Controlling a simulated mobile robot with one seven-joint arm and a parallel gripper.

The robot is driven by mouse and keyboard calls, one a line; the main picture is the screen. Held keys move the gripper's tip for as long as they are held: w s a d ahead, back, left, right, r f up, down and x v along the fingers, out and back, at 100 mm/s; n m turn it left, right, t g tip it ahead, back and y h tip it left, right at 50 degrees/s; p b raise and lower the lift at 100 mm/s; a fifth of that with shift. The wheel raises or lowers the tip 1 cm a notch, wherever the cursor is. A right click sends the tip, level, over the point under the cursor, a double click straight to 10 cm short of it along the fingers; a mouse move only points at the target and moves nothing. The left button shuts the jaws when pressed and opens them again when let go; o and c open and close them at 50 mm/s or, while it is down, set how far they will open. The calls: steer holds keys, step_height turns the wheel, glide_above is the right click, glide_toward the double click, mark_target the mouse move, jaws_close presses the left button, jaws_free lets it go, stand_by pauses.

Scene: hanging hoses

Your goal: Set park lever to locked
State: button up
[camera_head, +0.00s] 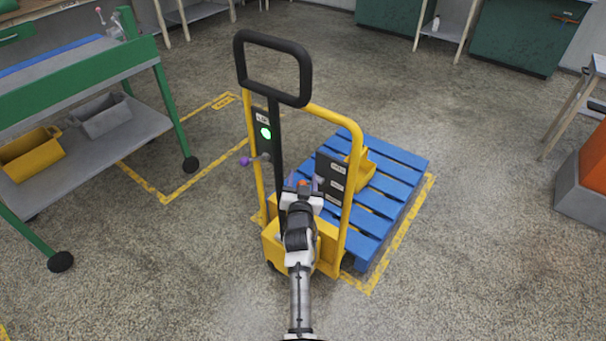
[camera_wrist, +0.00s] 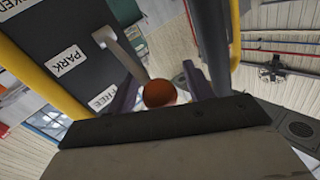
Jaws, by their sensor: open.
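The park lever is a grey bar (camera_wrist: 128,58) with an orange-red ball knob (camera_wrist: 160,93). It is mounted on a dark panel (camera_wrist: 75,35) with labels reading PARK, FREE and a part-hidden one ending in "KED". The lever's knob end is on the FREE label's side. In the head view the panel (camera_head: 322,165) is on the yellow frame of a pallet truck. My gripper (camera_head: 303,184) is in front of the panel's left side. In the wrist view my gripper (camera_wrist: 160,90) is open, with the knob between its purple fingers. I cannot tell whether they touch it.
The yellow frame (camera_head: 354,150) rises right of my gripper, and the black handle (camera_head: 308,75) is above. A purple knob (camera_head: 245,161) and green light (camera_head: 266,133) are on the left side. A blue pallet (camera_head: 395,160) lies behind. A green cart (camera_head: 80,90) stands left.

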steer(key=shift+s+r, duration=0.1)
steer(key=shift+c, duration=0.9)
jaws_close()
steer(key=shift+f+b, duration=0.25)
steer(key=shift+b, duration=0.2)
